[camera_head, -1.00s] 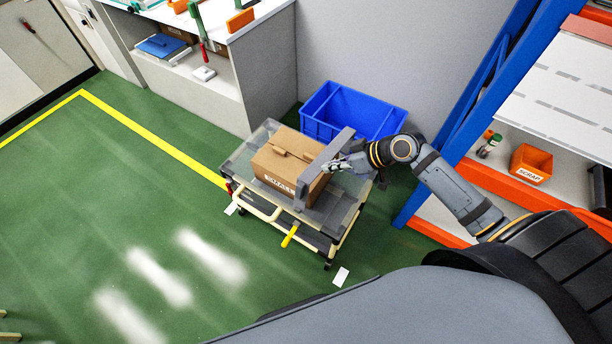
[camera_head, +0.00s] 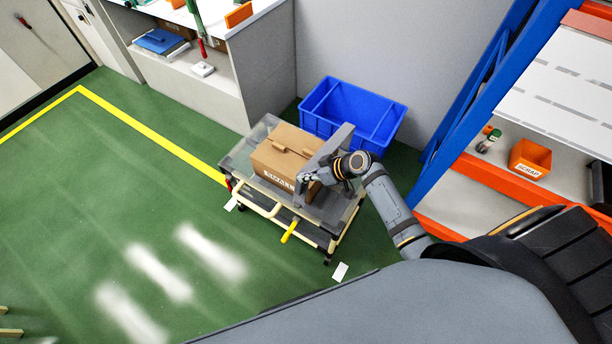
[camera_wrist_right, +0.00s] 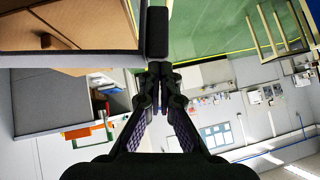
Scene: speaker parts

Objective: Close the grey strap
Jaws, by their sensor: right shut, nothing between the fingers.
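The grey strap (camera_head: 335,141) is a long grey bar on the right side of the brown cardboard box (camera_head: 283,152), standing tilted rather than flat. The box sits on the cart (camera_head: 238,160). My right gripper (camera_head: 303,181) is at the strap's near end, beside the box's near right corner. In the right wrist view the gripper (camera_wrist_right: 158,68) is shut with nothing between its fingers. Whether the fingers touch the strap I cannot tell. My left gripper is out of view.
A blue bin (camera_head: 352,112) stands behind the cart. The orange-edged rack with a blue post (camera_head: 440,140) and an orange scrap bin (camera_head: 530,158) is on the right. A workbench (camera_head: 190,75) is at the back left.

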